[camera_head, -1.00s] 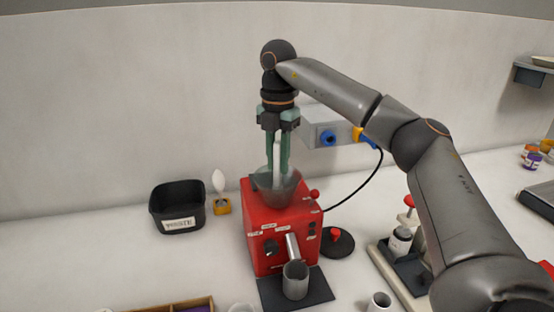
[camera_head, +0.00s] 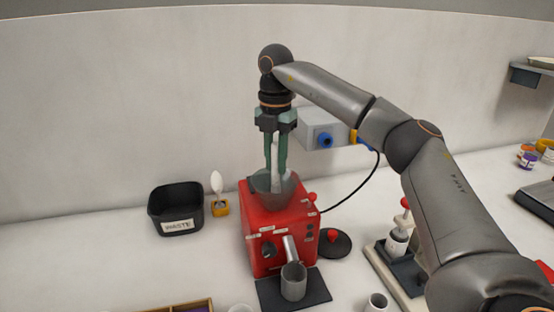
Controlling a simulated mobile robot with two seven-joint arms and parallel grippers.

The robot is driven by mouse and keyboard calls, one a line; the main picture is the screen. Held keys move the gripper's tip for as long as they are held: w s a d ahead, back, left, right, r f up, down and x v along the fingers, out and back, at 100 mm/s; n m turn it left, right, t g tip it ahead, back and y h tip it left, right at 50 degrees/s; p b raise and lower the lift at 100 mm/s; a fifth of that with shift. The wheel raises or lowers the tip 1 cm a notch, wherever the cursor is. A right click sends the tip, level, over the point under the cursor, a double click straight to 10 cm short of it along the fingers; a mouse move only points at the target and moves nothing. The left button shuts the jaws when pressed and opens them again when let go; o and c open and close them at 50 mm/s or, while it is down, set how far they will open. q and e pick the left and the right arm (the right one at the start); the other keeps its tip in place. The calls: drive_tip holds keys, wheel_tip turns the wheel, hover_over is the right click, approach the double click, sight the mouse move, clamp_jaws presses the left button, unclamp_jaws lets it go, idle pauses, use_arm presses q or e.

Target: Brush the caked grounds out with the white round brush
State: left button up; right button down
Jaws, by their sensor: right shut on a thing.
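The red grinder (camera_head: 277,232) stands on the counter with a translucent grey hopper (camera_head: 272,192) on top. My right gripper (camera_head: 275,168) points straight down over the hopper. Its green fingers are shut on the white brush (camera_head: 275,178), which is upright with its lower end inside the hopper. The brush head and any caked grounds are hidden by the hopper wall and the fingers. A metal cup (camera_head: 293,282) stands under the grinder's spout on a dark mat. My left gripper is not in view.
A black waste bin (camera_head: 176,210) and a white spoon-shaped thing in a yellow holder (camera_head: 220,207) stand left of the grinder. A dark round lid with a red knob (camera_head: 335,243) lies to its right. A grey box (camera_head: 322,130) is on the wall behind.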

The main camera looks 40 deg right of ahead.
drive_tip(key=shift+w+d, duration=0.15)
drive_tip(key=shift+w, duration=0.25)
drive_tip(key=shift+s+f+b, duration=0.15)
drive_tip(key=shift+s+b, duration=0.2)
drive_tip(key=shift+s+a+b, duration=0.35)
drive_tip(key=shift+s+b, duration=0.1)
drive_tip(key=shift+s, duration=0.1)
drive_tip(key=shift+s+a, duration=0.1)
drive_tip(key=shift+s, duration=0.05)
wheel_tip(320, 180, up, 6)
drive_tip(key=p, duration=0.2)
drive_tip(key=shift+r, duration=0.2)
